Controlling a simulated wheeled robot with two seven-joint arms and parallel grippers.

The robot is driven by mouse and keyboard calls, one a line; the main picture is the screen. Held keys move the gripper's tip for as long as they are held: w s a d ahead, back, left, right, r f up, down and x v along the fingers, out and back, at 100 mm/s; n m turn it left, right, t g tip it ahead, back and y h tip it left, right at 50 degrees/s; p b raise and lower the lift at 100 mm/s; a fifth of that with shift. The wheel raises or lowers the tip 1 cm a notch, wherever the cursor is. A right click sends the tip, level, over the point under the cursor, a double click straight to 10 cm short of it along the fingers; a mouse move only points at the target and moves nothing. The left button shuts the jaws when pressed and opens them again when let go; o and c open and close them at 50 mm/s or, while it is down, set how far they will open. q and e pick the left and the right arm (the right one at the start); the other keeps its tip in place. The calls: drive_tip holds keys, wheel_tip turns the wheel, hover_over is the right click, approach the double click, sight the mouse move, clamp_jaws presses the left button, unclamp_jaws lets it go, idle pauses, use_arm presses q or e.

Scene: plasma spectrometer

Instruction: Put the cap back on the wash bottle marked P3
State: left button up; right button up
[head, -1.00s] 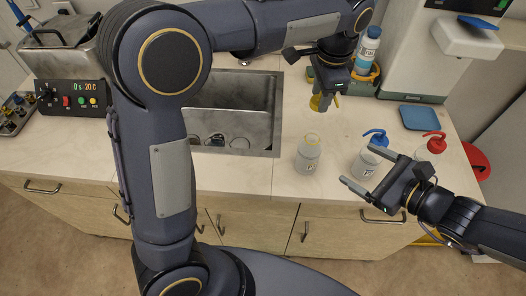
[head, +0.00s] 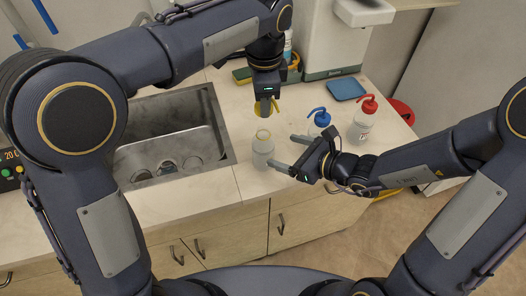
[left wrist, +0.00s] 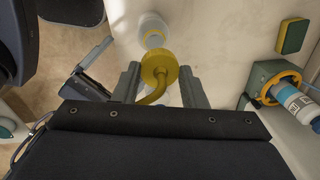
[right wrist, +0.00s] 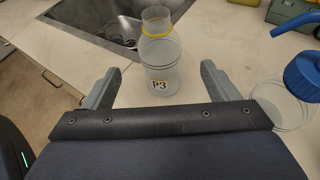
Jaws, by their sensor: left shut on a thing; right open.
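The open wash bottle marked P3 (right wrist: 160,65) stands upright on the counter, clear-walled with a yellow ring at its neck; in the head view the bottle (head: 262,153) is by the sink's right edge. My left gripper (head: 266,106) is shut on the yellow cap (left wrist: 159,70) with its bent spout, held above the bottle and apart from it. The left wrist view shows the bottle's mouth (left wrist: 154,38) beyond the cap. My right gripper (right wrist: 160,80) is open, its fingers on either side of the P3 bottle with gaps, not touching it.
A blue-capped bottle (head: 319,122) stands close behind the right gripper, and a red-capped bottle (head: 362,122) further right. The sink (head: 170,140) lies left of P3. A blue tray (head: 346,89) and a sponge (left wrist: 293,36) lie further back.

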drive_tip(key=x, duration=0.9)
drive_tip(key=c, duration=1.5)
use_arm(q)
hover_over(263, 130)
drive_tip(key=shift+s+f, duration=0.15)
drive_tip(key=shift+f, duration=2.35)
drive_tip(key=shift+f, duration=0.1)
drive_tip(key=shift+f, duration=0.8)
drive_tip(key=shift+f, duration=0.55)
